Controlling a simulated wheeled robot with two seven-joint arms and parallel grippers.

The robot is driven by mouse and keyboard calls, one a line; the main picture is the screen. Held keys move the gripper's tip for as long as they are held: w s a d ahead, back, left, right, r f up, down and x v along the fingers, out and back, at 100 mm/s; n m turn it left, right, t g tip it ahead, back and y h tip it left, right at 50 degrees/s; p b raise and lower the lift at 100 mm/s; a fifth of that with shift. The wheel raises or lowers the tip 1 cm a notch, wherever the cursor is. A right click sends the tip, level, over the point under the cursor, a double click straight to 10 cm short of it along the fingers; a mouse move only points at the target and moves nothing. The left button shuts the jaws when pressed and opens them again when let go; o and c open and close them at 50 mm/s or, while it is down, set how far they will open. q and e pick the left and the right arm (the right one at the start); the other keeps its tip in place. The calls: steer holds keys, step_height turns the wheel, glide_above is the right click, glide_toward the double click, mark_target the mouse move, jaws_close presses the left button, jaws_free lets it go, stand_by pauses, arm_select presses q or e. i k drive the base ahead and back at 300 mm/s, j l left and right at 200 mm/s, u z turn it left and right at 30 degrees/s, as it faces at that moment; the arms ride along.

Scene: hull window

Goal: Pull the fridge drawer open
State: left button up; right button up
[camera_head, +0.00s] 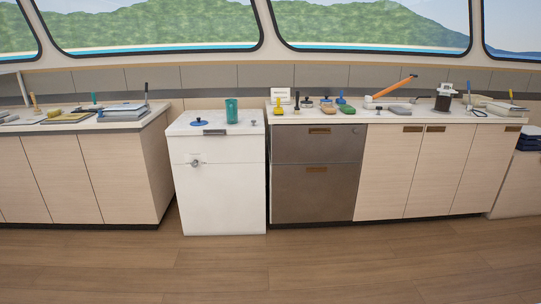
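A grey metal-fronted drawer unit, which looks like the fridge drawers, is built into the counter at the middle. Its upper drawer front (300,146) has a brown pull (319,130) near its top edge and a small round fitting at the upper right. Its taller lower drawer front (312,202) has a brown pull (316,170) near its top edge. Both fronts look shut and flush with the counter. Neither of my grippers is in view.
A white cabinet (225,192) with a teal cup (232,110) on top stands just left of the drawers. Wooden cupboards (385,175) adjoin on the right. Several small items lie on the counters. The wooden floor (290,262) in front is clear.

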mark_target(307, 143)
steer(key=i+z, duration=0.2)
steer(key=i, duration=0.45)
steer(key=i+z, duration=0.15)
steer(key=i, duration=0.45)
steer(key=i+j+z, duration=0.2)
steer(key=i, duration=0.45)
